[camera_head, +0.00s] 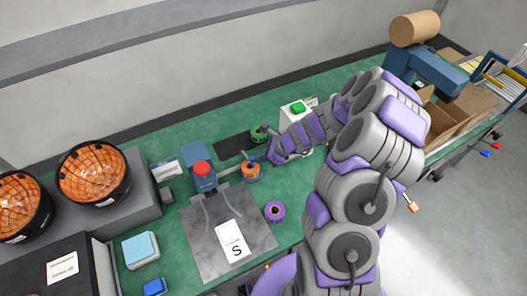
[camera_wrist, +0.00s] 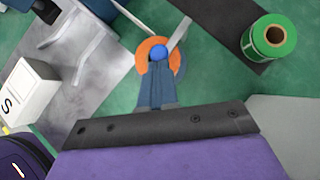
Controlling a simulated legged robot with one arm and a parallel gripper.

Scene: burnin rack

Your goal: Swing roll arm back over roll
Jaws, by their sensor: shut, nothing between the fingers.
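An orange roll (camera_head: 252,176) sits on the green bench just right of a blue machine (camera_head: 203,181) with a red top. It shows as an orange ring in the wrist view (camera_wrist: 146,47). A blue knob (camera_wrist: 158,52) lies over the roll's middle, with a light grey bar, seemingly the roll arm (camera_wrist: 180,33), reaching up and right from beside it. My gripper (camera_wrist: 157,65) is shut and empty, its blue-grey fingers pointing at the knob and covering part of the roll. I cannot tell whether they touch the knob. In the head view my gripper (camera_head: 262,158) is right beside the roll.
A purple roll (camera_head: 275,211) stands nearer. A white box with a green button (camera_head: 298,108) stands behind my wrist. A grey plate (camera_head: 200,246) bears an S card (camera_head: 232,240). Orange-lined bowls (camera_head: 93,173) are at left.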

